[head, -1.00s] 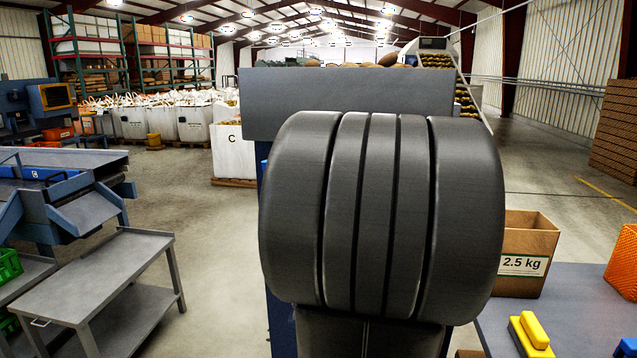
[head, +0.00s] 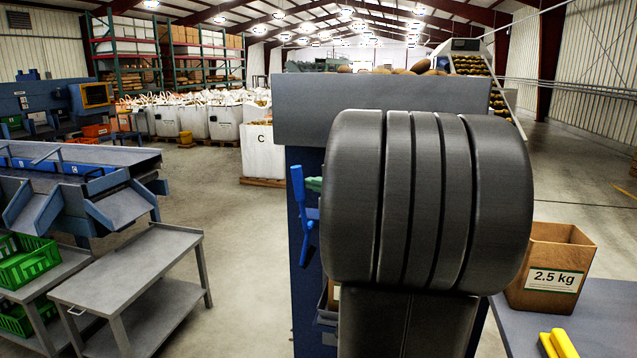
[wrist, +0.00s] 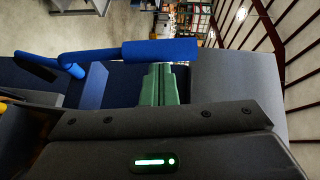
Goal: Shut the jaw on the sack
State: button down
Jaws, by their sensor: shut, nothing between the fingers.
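A blue lever (head: 298,200) stands at the left edge of the dark blue machine panel (head: 305,300) in the head view. In the wrist view its thick blue handle (wrist: 160,51) lies across the upper middle. My gripper (wrist: 163,68) has green fingers, shut with nothing between them, pointing at the handle's underside; I cannot tell whether they touch it. In the head view a bit of green (head: 315,184) shows just right of the lever, and my dark arm hides most of the panel. I cannot make out the sack or the jaw itself.
An open carton marked 2.5 kg (head: 549,268) and a yellow object (head: 560,345) are on the table (head: 600,320) at right. A grey cart (head: 130,270) and green crates (head: 25,260) are at left. Floor between cart and panel is clear.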

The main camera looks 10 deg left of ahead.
aim_at(298, 178)
jog(key=a+p, duration=0.1)
jog(key=p, duration=0.1)
jog(key=a+r+n+g+h+p, duration=0.1)
jog(key=a+p, duration=0.1)
jog(key=shift+a+h, duration=0.2)
jog(key=shift+h, duration=0.1)
jog(key=shift+a+n+h+p, duration=0.3)
jog(key=shift+a+h+p, duration=0.1)
jog(key=shift+p, duration=0.2)
jog(key=shift+a+f+g+h+p, duration=0.15)
jog(key=shift+a+f+h+p, duration=0.2)
jog(key=shift+a, duration=0.3)
jog(key=shift+a+f+g+h+p, duration=0.15)
jog(key=shift+a+f+h+p, duration=0.1)
jog(key=shift+a+f+p, duration=0.25)
jog(key=shift+a, duration=0.15)
jog(key=shift+r, duration=0.1)
